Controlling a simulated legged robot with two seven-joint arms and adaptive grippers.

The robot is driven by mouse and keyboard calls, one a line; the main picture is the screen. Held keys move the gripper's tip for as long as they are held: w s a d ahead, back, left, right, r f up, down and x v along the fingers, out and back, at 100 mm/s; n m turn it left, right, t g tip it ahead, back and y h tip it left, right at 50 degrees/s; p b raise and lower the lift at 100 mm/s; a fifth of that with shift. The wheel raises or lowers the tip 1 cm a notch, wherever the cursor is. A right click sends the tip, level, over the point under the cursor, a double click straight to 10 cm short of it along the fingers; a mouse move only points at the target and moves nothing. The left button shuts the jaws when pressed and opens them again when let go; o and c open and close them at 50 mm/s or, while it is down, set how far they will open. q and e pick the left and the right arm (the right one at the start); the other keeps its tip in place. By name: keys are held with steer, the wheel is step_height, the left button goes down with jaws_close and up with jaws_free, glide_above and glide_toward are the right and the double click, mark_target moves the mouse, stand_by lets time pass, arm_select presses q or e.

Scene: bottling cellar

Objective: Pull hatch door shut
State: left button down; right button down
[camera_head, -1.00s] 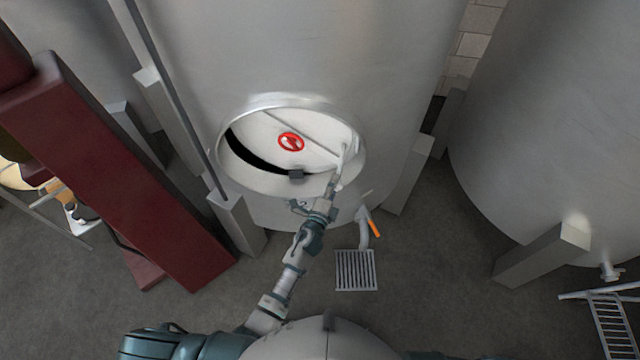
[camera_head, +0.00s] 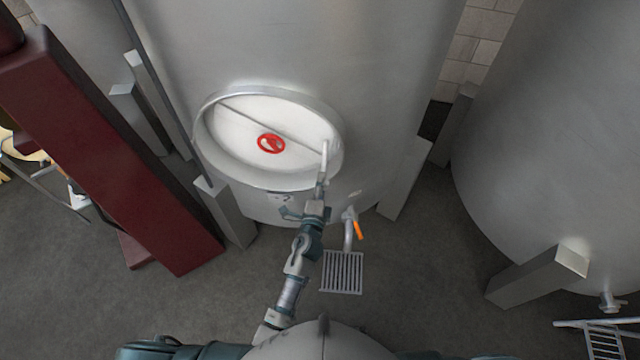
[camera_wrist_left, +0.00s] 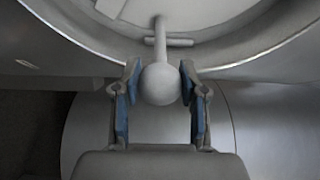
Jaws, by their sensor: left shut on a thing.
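The hatch door (camera_head: 245,125) is a pale round plate with a red sign (camera_head: 271,143) and a bar across it. It sits inside the metal hatch ring (camera_head: 205,150) on the front of the big tank, and no dark gap shows along its edge. Its handle (camera_head: 325,152) is at the door's right side. My left gripper (camera_head: 321,186) is at the lower end of this handle. In the left wrist view, the blue-padded fingers of my left gripper (camera_wrist_left: 157,90) are around the handle's round knob (camera_wrist_left: 160,84). My right gripper is not in view.
A dark red post (camera_head: 120,160) leans at the left. Below the hatch are an outlet with an orange lever (camera_head: 359,230) and a floor grate (camera_head: 342,272). Grey tank legs (camera_head: 404,180) stand on both sides. Another tank (camera_head: 540,130) is at the right.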

arm_select(q)
steer(key=shift+s+d+f, duration=0.15)
steer(key=shift+d+f, duration=0.05)
steer(key=shift+d, duration=0.15)
steer(key=c, duration=0.8)
jaws_free()
steer(key=shift+o, duration=0.9)
steer(key=shift+d, duration=0.4)
steer(key=shift+s+a, duration=0.1)
steer(key=shift+s, duration=0.05)
steer(key=s+a, duration=0.1)
steer(key=s, duration=1)
steer(key=shift+s, duration=0.2)
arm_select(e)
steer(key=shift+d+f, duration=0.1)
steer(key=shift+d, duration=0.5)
arm_select(q)
steer(key=shift+a, duration=0.35)
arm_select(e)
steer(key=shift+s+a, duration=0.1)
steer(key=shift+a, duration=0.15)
